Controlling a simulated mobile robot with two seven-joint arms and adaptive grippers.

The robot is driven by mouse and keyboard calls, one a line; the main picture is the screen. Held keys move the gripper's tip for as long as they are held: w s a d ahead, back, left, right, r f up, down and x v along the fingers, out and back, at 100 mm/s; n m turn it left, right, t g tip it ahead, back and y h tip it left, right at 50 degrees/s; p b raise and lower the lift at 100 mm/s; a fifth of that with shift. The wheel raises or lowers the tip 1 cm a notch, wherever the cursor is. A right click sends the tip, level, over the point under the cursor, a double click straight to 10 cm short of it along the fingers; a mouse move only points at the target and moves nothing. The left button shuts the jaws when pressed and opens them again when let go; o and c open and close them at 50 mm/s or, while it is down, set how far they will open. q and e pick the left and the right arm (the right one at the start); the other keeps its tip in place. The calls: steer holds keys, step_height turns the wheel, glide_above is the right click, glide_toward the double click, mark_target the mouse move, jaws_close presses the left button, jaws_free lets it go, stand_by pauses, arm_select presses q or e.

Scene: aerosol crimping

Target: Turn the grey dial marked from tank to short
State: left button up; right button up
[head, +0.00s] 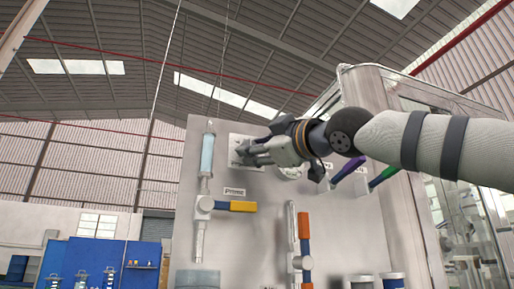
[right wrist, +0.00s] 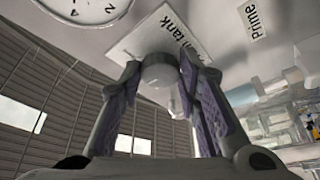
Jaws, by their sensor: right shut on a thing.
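The grey dial (right wrist: 160,72) sits on a white plate (right wrist: 140,38) on the panel. In the right wrist view the plate carries partly hidden lettering that ends in "tank"; the word "short" is not readable. My right gripper (right wrist: 168,78) has its two fingers on either side of the dial and is shut on it. In the head view my right gripper (head: 250,152) reaches in from the right to the plate (head: 240,142), and its hand hides most of the dial. Which mark the dial points to cannot be told. My left gripper is in neither view.
Below the plate are a "Prime" label (head: 235,191) and a valve with a yellow-orange lever (head: 236,206). A sight tube (head: 207,155) stands left. Purple (head: 349,168) and green (head: 384,176) levers lie under my right arm. A gauge (right wrist: 88,8) shows in the wrist view.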

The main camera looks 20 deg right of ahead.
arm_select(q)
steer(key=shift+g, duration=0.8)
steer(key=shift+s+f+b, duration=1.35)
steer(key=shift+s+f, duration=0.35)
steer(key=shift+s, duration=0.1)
arm_select(e)
steer(key=shift+a+f+m+t+h, duration=0.15)
steer(key=shift+m+t+h, duration=0.5)
steer(key=shift+m, duration=1.3)
steer(key=shift+a+m+t+h, duration=0.1)
steer(key=shift+m+t+h, duration=0.2)
steer(key=shift+m+h, duration=1.2)
steer(key=shift+a+f+m+t+h, duration=0.2)
steer(key=shift+m+t, duration=0.25)
steer(key=shift+m, duration=2)
steer(key=shift+r+h, duration=0.15)
steer(key=shift+h, duration=0.1)
steer(key=o, duration=1.1)
steer(key=shift+o, duration=0.2)
